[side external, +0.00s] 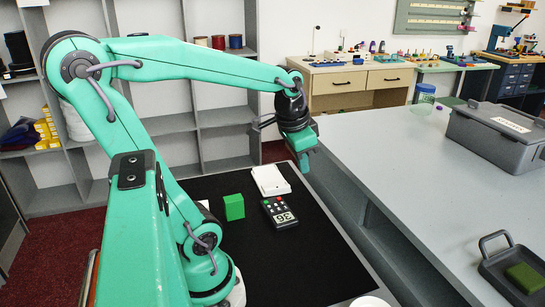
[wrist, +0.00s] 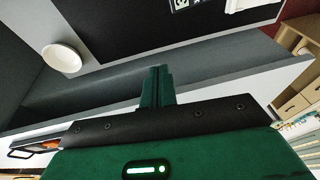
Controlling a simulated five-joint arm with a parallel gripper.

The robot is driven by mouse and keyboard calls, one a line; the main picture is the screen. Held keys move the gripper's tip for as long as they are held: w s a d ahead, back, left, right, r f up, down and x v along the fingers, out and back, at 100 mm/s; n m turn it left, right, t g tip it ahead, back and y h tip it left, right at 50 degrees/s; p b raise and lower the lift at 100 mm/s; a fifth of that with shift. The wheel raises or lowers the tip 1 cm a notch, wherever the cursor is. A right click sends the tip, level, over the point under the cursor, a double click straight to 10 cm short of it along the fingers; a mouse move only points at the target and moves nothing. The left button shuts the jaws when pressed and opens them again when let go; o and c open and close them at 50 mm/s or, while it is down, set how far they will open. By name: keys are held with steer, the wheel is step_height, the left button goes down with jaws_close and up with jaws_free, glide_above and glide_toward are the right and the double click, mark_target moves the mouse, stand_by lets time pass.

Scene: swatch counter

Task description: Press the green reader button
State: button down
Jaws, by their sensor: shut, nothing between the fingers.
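The dark reader (side external: 270,209) lies on the black mat in the side view, its lit display facing up. It has small coloured buttons, too small here to tell the green one surely. In the wrist view only a piece of what looks like the reader (wrist: 183,4) shows at the top edge. My gripper (side external: 304,168) is shut and empty in the side view, right of the reader and raised, near the mat's right edge. Its fingers also show together in the wrist view (wrist: 157,76), touching nothing that I can see.
A green block (side external: 234,207) stands left of the reader. A white box (side external: 270,180) lies behind it. The black mat (side external: 300,265) is clear in front. The grey counter (side external: 420,180) at right carries a lidded grey box (side external: 495,140) and a tray (side external: 500,262) with a green block.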

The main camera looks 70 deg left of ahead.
steer(key=a+f+g, duration=0.2)
steer(key=a+f, duration=0.1)
steer(key=a, duration=0.6)
steer(key=g+h, duration=0.1)
glide_above(266, 202)
step_height(266, 202, down, 3)
steer(key=shift+a+f, duration=0.15)
steer(key=shift+f, duration=0.15)
step_height(266, 202, down, 14)
steer(key=shift+r, duration=0.1)
stand_by(0.3)
stand_by(0.4)
